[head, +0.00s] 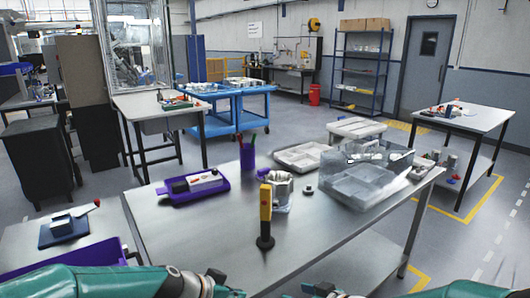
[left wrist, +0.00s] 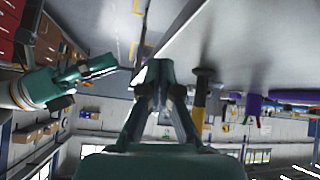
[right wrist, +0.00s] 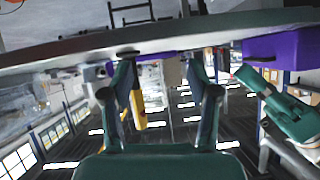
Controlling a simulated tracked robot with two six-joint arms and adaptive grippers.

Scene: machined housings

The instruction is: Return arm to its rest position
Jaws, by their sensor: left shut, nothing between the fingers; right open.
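My left gripper (left wrist: 160,82) is shut and empty in the left wrist view. In the head view my left arm (head: 85,281) comes in low at the left, along the front of the steel table (head: 175,243), with its hand at the bottom edge. My right gripper (right wrist: 163,78) is open in the right wrist view, with its two fingers well apart and nothing held. My right arm (head: 465,288) shows at the bottom right of the head view. It also shows at the left of the left wrist view (left wrist: 45,88).
A yellow-and-black upright tool (head: 266,205) stands near the table's front edge. Behind it are a metal housing (head: 280,186), a purple tray (head: 178,200), a purple cup (head: 247,156) and a clear bin (head: 345,187). The table's front left is clear.

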